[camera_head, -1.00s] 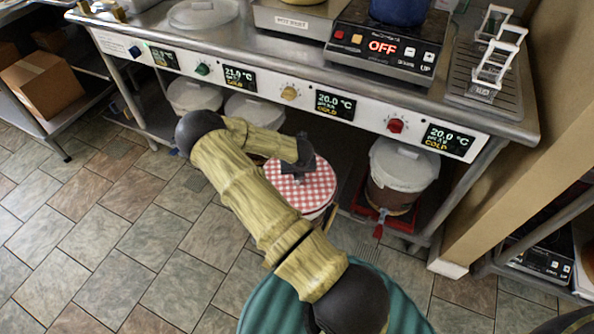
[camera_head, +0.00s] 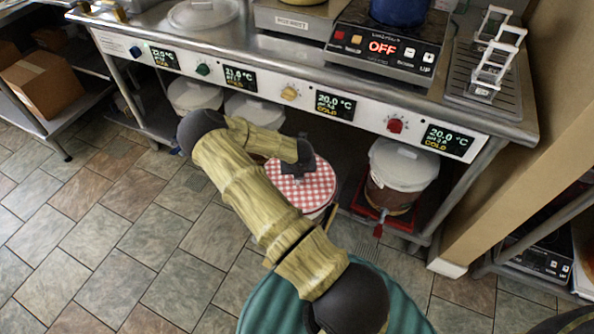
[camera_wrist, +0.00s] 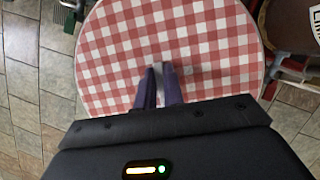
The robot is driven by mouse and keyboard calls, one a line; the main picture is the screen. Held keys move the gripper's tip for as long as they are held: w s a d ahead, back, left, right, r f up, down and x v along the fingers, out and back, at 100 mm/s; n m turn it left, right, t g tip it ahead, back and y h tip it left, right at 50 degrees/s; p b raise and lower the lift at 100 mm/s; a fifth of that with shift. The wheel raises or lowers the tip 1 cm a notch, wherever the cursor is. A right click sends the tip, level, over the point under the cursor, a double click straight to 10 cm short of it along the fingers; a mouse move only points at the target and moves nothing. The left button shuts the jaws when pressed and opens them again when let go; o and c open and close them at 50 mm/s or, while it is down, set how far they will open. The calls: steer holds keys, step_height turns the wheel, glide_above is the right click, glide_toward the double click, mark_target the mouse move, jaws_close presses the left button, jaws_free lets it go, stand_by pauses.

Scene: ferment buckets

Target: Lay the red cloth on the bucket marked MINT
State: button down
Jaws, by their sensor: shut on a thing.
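The red and white checked cloth (camera_head: 312,190) lies flat and round over the top of a bucket under the bench in the head view. It fills the upper middle of the wrist view (camera_wrist: 205,35). My gripper (camera_wrist: 162,70) points at the cloth's middle and is shut on it there. In the head view my gripper (camera_head: 292,172) is partly hidden by my arm. The bucket's side is mostly hidden below the cloth, and I cannot read any name on it.
A white-lidded bucket (camera_head: 400,165) with a red tap stands to the right, close to the cloth-covered one. Two more white lids (camera_head: 195,95) (camera_head: 254,110) show to the left under the bench (camera_head: 300,75). The tiled floor at left is clear.

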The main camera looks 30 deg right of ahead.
stand_by(0.4)
steer(key=c, duration=0.9)
jaws_free()
steer(key=shift+r+p, duration=3.2)
steer(key=shift+r, duration=0.3)
